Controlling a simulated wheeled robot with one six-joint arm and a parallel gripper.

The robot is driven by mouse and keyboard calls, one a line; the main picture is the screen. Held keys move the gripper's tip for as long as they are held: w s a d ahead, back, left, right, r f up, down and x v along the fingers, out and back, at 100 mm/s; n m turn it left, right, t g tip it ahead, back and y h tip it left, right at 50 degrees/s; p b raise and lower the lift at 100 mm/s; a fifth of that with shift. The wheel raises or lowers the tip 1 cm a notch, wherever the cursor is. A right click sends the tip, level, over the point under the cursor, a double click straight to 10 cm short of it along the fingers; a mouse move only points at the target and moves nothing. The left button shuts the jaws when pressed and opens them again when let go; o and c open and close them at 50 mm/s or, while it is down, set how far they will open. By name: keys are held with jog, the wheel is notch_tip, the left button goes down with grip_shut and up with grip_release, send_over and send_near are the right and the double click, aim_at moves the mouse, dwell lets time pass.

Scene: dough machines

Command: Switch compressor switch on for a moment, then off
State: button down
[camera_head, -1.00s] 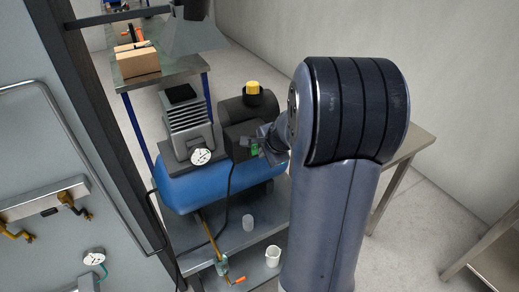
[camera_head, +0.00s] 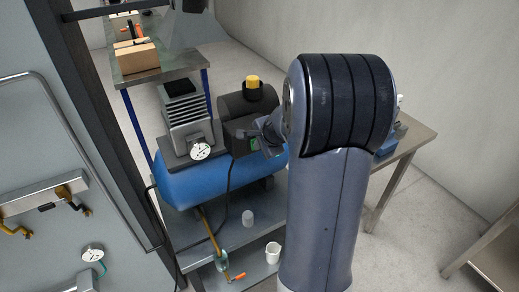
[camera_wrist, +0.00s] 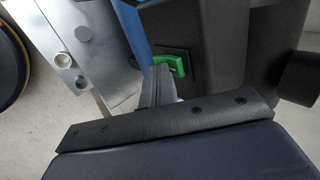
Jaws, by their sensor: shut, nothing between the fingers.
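The compressor has a blue tank (camera_head: 190,187), a grey finned pump head and a dark motor housing (camera_head: 236,108) with a yellow cap. The green compressor switch (camera_wrist: 172,64) is on the dark housing in the wrist view; it is small and partly visible in the head view (camera_head: 254,145). My gripper (camera_wrist: 161,80) is shut and empty, its fingertips right at the switch's lower left side. I cannot tell whether they touch it. In the head view my gripper (camera_head: 263,132) is beside the housing, partly hidden by my arm. The switch's on or off position is unclear.
A pressure gauge (camera_head: 200,151) is on the compressor. Two white cups (camera_head: 273,252) are on the shelves below. A cardboard box (camera_head: 136,57) sits on a bench behind. A wall panel (camera_head: 60,150) stands at left, and a table (camera_head: 415,138) is at right behind my arm.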

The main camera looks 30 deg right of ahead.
jog(key=shift+f+b, duration=0.45)
jog(key=shift+b, duration=0.05)
jog(key=shift+r, duration=0.35)
jog(key=shift+w+r+p, duration=0.2)
jog(key=shift+r+p, duration=0.65)
jog(key=shift+r, duration=0.15)
